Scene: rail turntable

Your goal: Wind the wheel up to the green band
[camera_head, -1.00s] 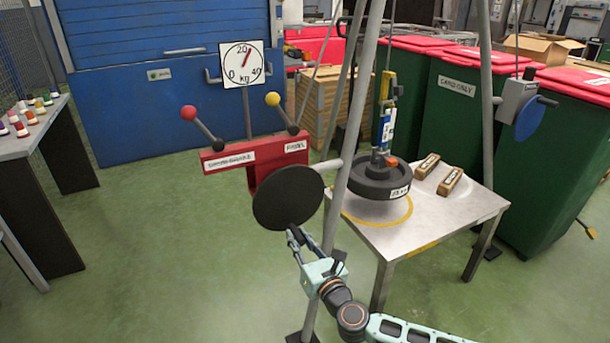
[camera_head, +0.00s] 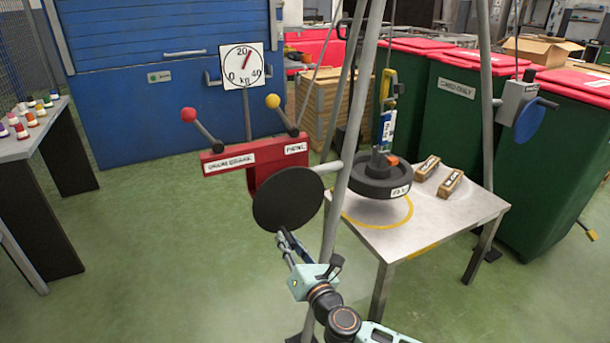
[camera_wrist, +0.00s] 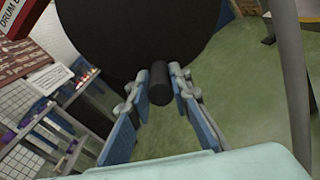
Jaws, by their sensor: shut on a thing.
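A black crank disc (camera_head: 287,200) sits on the red winch housing (camera_head: 262,158), in front of the tripod leg. My gripper (camera_head: 284,240) is at its lower edge, shut on the dark crank handle (camera_wrist: 159,83), which lies between the fingertips (camera_wrist: 159,92) in the wrist view. A thick black wheel (camera_head: 378,186) with a white label hangs from a hook and yellow-blue hanger (camera_head: 388,118) over the metal table; I cannot tell whether it touches. The dial (camera_head: 243,66) reads 0 to 40 kg, its needle just right of 20. I cannot make out a green band.
A red-knobbed lever (camera_head: 200,127) and a yellow-knobbed lever (camera_head: 284,113) rise from the housing. Two labelled blocks (camera_head: 450,184) lie on the table (camera_head: 440,226). Tripod legs (camera_head: 352,130) stand close to my arm. The green floor at left is open.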

